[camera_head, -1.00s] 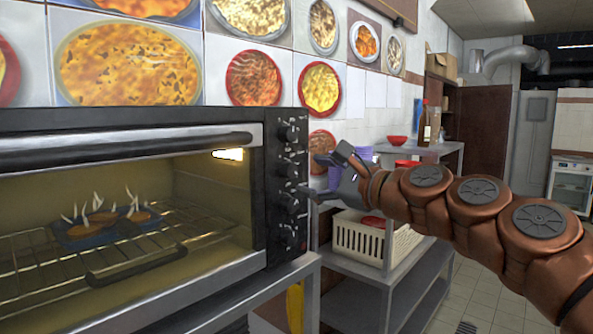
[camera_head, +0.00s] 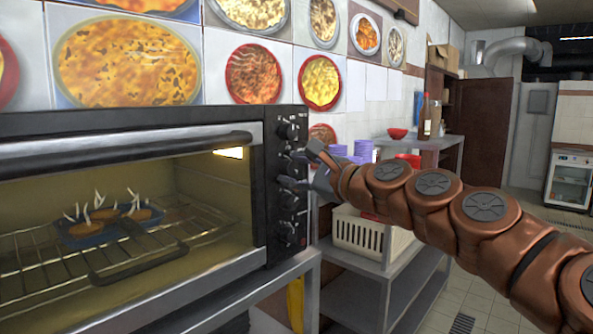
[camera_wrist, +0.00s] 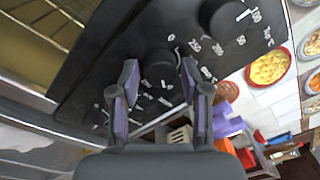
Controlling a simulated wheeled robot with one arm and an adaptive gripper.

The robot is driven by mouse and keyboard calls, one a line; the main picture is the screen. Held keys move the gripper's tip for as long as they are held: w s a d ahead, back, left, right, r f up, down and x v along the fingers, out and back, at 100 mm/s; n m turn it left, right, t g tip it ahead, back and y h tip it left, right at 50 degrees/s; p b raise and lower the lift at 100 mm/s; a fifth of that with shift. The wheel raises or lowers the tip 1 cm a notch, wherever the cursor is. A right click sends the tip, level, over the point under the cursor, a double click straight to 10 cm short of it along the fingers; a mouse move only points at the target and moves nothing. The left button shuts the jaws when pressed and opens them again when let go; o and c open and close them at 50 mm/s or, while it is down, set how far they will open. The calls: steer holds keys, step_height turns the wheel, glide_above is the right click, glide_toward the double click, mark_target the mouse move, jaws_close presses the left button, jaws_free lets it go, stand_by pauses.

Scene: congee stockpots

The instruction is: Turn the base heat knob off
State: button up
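The oven (camera_head: 262,190) has a black control panel on its right side with several dark round knobs in a column. The top knob (camera_head: 287,131) and lower knobs (camera_head: 287,232) show in the head view. My gripper (camera_head: 292,170) is at the panel's middle height, coming from the right. In the wrist view, my gripper (camera_wrist: 157,80) is open, its purple-padded fingers on either side of a dark knob (camera_wrist: 158,65). I cannot tell if they touch it. A larger knob (camera_wrist: 222,18) with temperature numbers is beside it. I cannot read which knob is the base heat one.
The oven handle (camera_head: 130,145) and glass door are left of the panel; blue tray (camera_head: 95,232) with food inside on the rack. A metal shelf (camera_head: 375,262) with a white basket (camera_head: 362,238) and purple cups (camera_head: 363,150) stands right of the oven, near my arm.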

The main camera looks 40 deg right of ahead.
steer(key=c, duration=0.8)
steer(key=shift+o, duration=0.2)
steer(key=shift+f+b, duration=0.1)
steer(key=shift+b, duration=0.2)
